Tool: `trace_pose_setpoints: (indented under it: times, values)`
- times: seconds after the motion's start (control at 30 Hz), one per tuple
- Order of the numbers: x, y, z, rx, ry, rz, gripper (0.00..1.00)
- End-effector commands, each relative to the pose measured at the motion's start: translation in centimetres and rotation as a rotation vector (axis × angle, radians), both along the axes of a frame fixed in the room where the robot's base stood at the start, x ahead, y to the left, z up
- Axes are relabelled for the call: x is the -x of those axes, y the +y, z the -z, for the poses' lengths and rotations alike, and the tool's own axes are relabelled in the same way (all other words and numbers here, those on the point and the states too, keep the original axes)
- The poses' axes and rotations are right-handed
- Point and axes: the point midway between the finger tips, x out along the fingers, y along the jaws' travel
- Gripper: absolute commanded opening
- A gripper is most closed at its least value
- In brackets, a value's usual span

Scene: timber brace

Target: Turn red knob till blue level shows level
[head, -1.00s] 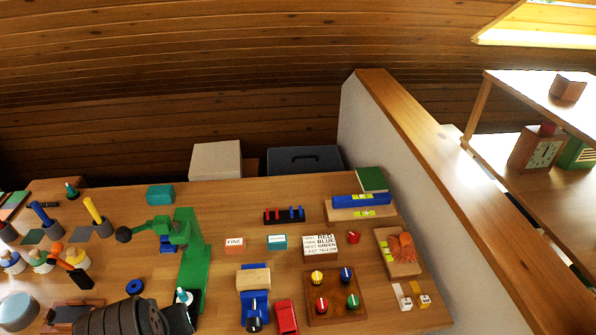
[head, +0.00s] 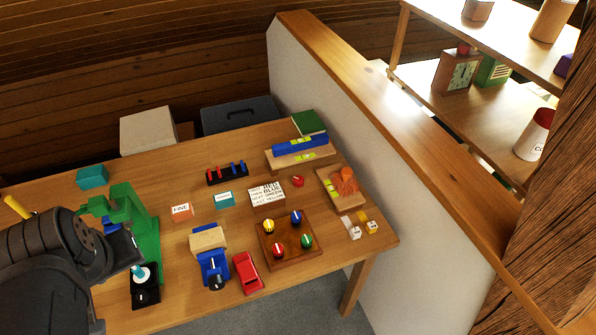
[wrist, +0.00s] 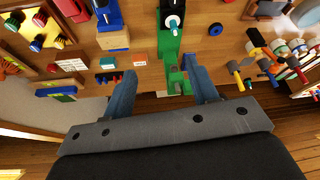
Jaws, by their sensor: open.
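The blue level (head: 300,144) lies on a pale wooden block at the back right of the table; its yellow-green vial shows, but the bubble is too small to read. It also shows in the wrist view (wrist: 55,91). A red knob (head: 279,250) with a white mark stands on a wooden board (head: 264,262) with yellow, blue and green knobs. Another small red round piece (head: 298,181) sits on the table in front of the level. My gripper (wrist: 160,82) is open and empty, above the table near the green stand, away from the knobs. Its fingers are hidden in the head view.
A green stand (head: 145,225) rises at the left. A blue vise-like tool (head: 213,272) and a red toy car (head: 247,272) lie left of the knob board. A printed card block (head: 266,195) is behind it. A partition wall (head: 340,130) bounds the right side.

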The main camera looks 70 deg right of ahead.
Motion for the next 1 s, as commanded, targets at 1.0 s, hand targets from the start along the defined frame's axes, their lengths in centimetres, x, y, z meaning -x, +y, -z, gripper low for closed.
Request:
trace_pose_setpoints:
  times: [1.0]
  values:
    - [-1.4, -37.3, 0.1, -0.231, 0.195, 0.612, 0.53]
